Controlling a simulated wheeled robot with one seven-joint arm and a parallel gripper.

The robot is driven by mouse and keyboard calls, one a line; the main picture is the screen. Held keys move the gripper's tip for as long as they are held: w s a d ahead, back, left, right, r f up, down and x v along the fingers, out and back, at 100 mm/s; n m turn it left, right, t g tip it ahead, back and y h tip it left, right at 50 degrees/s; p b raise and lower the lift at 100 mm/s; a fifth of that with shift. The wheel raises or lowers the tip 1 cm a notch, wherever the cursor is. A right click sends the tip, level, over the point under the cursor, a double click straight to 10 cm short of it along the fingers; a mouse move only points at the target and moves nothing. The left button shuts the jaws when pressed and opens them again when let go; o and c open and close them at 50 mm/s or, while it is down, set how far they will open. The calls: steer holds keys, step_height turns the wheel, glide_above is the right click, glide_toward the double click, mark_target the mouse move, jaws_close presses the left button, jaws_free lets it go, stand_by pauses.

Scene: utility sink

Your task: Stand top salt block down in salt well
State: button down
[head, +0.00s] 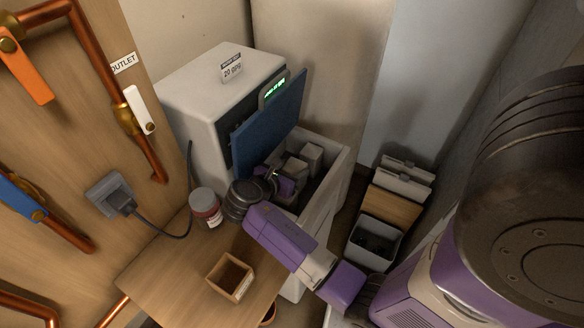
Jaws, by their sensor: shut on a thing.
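The salt well is the open grey bin (338,176) at the front of the white softener cabinet (190,85). Pale salt blocks stand inside it: one (313,155) at the back and one (296,168) nearer my gripper. My gripper (283,180) reaches into the well from the lower left, left of these blocks. It is shut on a salt block, but the wrist and fingers hide most of the grip. I cannot tell whether the held block touches the well floor.
A blue lid (268,125) stands raised over the well's left side. A red-labelled jar (206,207) and an open wooden box (231,278) are on the wooden surface (160,268). White slabs (406,175) and a grey bin (374,242) stand at the right.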

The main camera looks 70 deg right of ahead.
steer(key=shift+f, duration=0.1)
steer(key=shift+c, duration=2.4)
jaws_free()
steer(key=shift+r, duration=0.35)
steer(key=v, duration=1.2)
steer(key=shift+r, duration=0.2)
steer(key=shift+s, duration=0.1)
